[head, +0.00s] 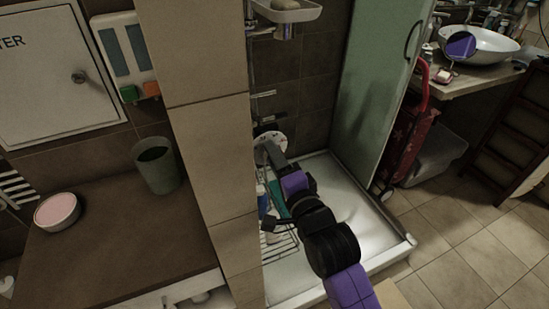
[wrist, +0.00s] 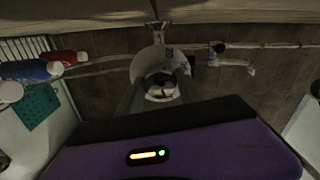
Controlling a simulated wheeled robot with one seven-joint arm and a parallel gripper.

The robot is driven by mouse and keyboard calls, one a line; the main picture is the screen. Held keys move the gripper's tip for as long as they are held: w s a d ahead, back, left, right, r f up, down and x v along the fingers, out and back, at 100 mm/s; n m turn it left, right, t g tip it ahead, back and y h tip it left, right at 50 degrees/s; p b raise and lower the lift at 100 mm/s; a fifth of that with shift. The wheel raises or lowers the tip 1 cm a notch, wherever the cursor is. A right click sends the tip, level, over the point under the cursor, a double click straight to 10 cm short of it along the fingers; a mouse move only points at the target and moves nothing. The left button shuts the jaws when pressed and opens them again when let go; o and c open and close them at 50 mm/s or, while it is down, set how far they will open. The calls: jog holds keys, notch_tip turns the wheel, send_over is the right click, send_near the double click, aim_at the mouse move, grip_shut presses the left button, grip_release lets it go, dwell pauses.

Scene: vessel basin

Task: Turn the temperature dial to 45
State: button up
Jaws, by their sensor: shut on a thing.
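The temperature dial (wrist: 160,68) is a round pale plate with a knob on the tiled shower wall, upper middle of the wrist view. In the head view my gripper (head: 268,152) reaches the wall at the plate. The knob itself is mostly hidden there.
A wire rack (head: 280,246) with bottles stands beside my arm, and bottles (wrist: 40,70) show at the left in the wrist view. The tiled pillar (head: 205,120) is left of the arm. A glass shower door (head: 380,80) is at the right. The white shower tray (head: 345,205) is mostly clear.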

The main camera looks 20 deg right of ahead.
jog(key=o, duration=1.4)
jog(key=s, duration=0.8)
jog(key=shift+b, duration=0.45)
jog(key=shift+w, duration=0.1)
